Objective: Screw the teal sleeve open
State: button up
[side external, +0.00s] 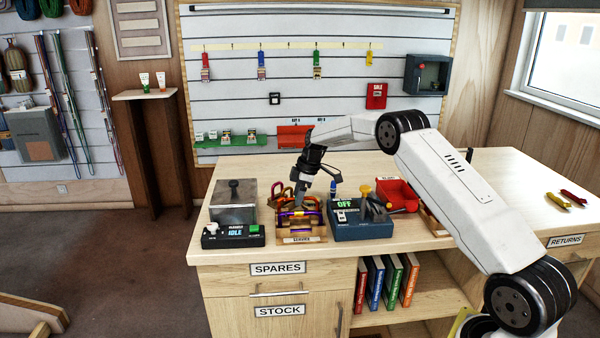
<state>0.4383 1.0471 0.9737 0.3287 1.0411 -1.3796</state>
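My gripper (303,193) points down over a small wooden rack (302,239) near the front of the bench. Several carabiners (292,217) in orange, purple and yellow stand in the rack. The fingertips are among or just above the carabiners, and I cannot tell whether they touch one. The fingers are too small and dark here to tell open from shut. I cannot make out a teal sleeve; it may be hidden by the gripper or too small to see.
A grey box with a display reading IDLE (237,232) stands left of the rack. A blue device reading OFF (362,232), with a lever, stands close on the right. A red bin (398,197) is behind it. The bench's right side (500,185) is mostly clear.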

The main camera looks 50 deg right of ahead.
jog(key=shift+r, duration=0.85)
dwell(0.3)
jog(key=shift+s+a, duration=0.5)
jog(key=shift+a, duration=0.05)
jog(key=shift+f, duration=0.15)
jog(key=shift+f, duration=1.3)
jog(key=shift+w+d, duration=0.5)
jog(key=shift+w, duration=0.1)
